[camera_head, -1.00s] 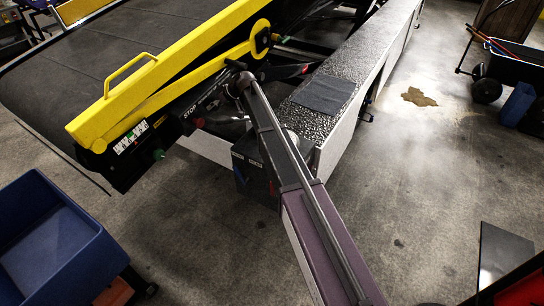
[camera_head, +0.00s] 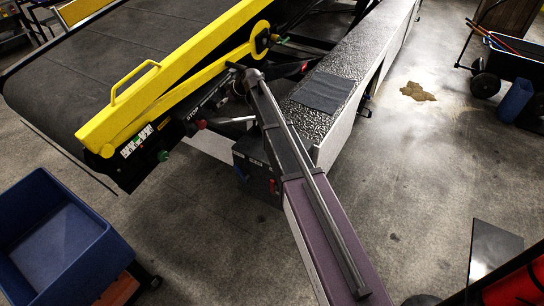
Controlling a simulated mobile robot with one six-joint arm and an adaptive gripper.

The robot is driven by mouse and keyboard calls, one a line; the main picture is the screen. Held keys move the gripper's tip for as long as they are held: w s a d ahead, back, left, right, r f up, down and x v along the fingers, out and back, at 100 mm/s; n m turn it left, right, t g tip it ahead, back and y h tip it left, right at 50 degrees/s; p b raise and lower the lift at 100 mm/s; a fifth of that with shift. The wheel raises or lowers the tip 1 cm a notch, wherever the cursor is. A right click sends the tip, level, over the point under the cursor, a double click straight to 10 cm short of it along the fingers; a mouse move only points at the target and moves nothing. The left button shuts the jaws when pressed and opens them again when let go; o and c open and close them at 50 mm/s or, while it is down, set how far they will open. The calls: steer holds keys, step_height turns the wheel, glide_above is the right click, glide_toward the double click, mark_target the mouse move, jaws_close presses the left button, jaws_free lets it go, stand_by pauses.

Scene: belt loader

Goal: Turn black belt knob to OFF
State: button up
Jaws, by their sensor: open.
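The belt loader's control panel (camera_head: 187,124) is a black strip along the side under the yellow rail. My gripper (camera_head: 234,67) is small and dark at the far end of my arm, close to the panel's upper right end. It is open, with nothing visible in it. Whether it touches the panel cannot be told.
The yellow rail (camera_head: 170,75) with its handle runs above the panel, beside the dark belt (camera_head: 85,60). A textured step (camera_head: 345,75) lies to the right. A blue bin (camera_head: 75,235) stands at lower left. A cart (camera_head: 510,65) is at upper right. Floor at right is mostly clear.

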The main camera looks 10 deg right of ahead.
steer(key=p+v, duration=0.4)
steer(key=v, duration=0.2)
steer(key=s+d+f+m+g+h+b, duration=0.1)
steer(key=s+d+f+m+h+b, duration=0.1)
steer(key=s+d+f+b, duration=0.4)
steer(key=s+d+f+m+g+h+b, duration=0.2)
steer(key=s+d+f+b, duration=0.4)
steer(key=s+f, duration=0.4)
steer(key=s+m, duration=0.1)
steer(key=s, duration=0.3)
steer(key=shift+f+m+b, duration=0.3)
steer(key=shift+f+b, duration=0.05)
steer(key=shift+f, duration=0.05)
steer(key=shift+s, duration=0.1)
stand_by(0.4)
steer(key=s+d+m+g+h, duration=0.2)
steer(key=s+d, duration=0.6)
steer(key=s, duration=0.7)
steer(key=f+m+h, duration=0.1)
steer(key=m, duration=0.1)
steer(key=shift+s+m+g, duration=0.25)
steer(key=shift+m+g, duration=0.05)
steer(key=shift+m, duration=0.1)
steer(key=shift+d, duration=0.1)
steer(key=c, duration=0.5)
